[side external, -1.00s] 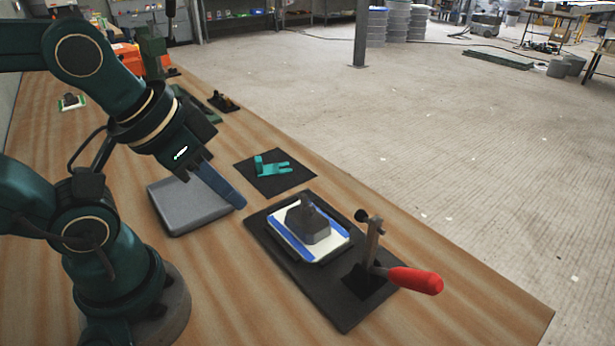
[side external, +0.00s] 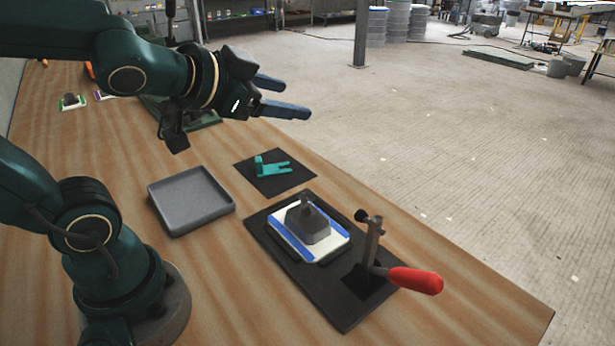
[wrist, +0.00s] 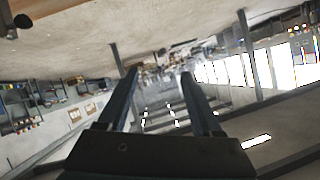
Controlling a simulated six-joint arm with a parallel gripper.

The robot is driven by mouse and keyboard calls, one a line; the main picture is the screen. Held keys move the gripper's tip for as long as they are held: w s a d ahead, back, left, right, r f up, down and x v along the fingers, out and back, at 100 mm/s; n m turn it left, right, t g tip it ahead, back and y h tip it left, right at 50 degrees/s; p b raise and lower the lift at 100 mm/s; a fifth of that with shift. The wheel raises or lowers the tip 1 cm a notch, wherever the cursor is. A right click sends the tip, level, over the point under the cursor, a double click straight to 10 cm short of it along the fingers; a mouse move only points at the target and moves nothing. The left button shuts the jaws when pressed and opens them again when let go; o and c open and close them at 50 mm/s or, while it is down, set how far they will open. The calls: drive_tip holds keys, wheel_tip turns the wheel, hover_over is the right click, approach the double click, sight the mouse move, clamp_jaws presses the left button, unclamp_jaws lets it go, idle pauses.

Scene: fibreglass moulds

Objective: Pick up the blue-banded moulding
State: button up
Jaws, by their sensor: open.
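The blue-banded moulding (side external: 284,246) is a pale plate with blue bands along two edges and a dark grey raised block on top. It lies flat on a black base plate (side external: 342,317) in the side external view, next to a toggle clamp (side external: 372,245) with a red handle. My gripper (side external: 299,98) is raised well above the table, up and left of the moulding and apart from it. Its two blue-grey fingers are spread, with nothing between them. In the wrist view my gripper (wrist: 160,76) points out at the room, and the moulding is not in that view.
A grey tray (side external: 228,208) sits empty left of the base plate. A teal bracket (side external: 274,168) lies on a black mat (side external: 293,181) behind it. A green-edged moulding (side external: 71,102) and a purple-edged one (side external: 103,95) lie at the far left. Bare wood shows in front.

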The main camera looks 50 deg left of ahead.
drive_tip(key=w+m+t+h, duration=0.1)
drive_tip(key=w+m+h, duration=0.1)
drive_tip(key=w+m, duration=0.25)
drive_tip(key=m+g+h, duration=0.4)
drive_tip(key=h, duration=0.4)
hover_over(296, 216)
drive_tip(key=w, duration=0.1)
wheel_tip(296, 216, down, 12)
drive_tip(key=shift+n+g+h, duration=0.6)
drive_tip(key=shift+n+g, duration=0.1)
drive_tip(key=shift+n, duration=0.15)
drive_tip(key=s+a+f, duration=0.1)
drive_tip(key=s+f, duration=0.1)
drive_tip(key=f, duration=0.1)
drive_tip(key=s+a+f, duration=0.1)
drive_tip(key=s+f, duration=0.1)
drive_tip(key=shift+a, duration=0.35)
drive_tip(key=shift+s+a+f, duration=0.1)
drive_tip(key=shift+a+f, duration=0.05)
drive_tip(key=shift+f, duration=0.1)
drive_tip(key=shift+x, duration=2.45)
clamp_jaws()
drive_tip(key=shift+r, duration=0.1)
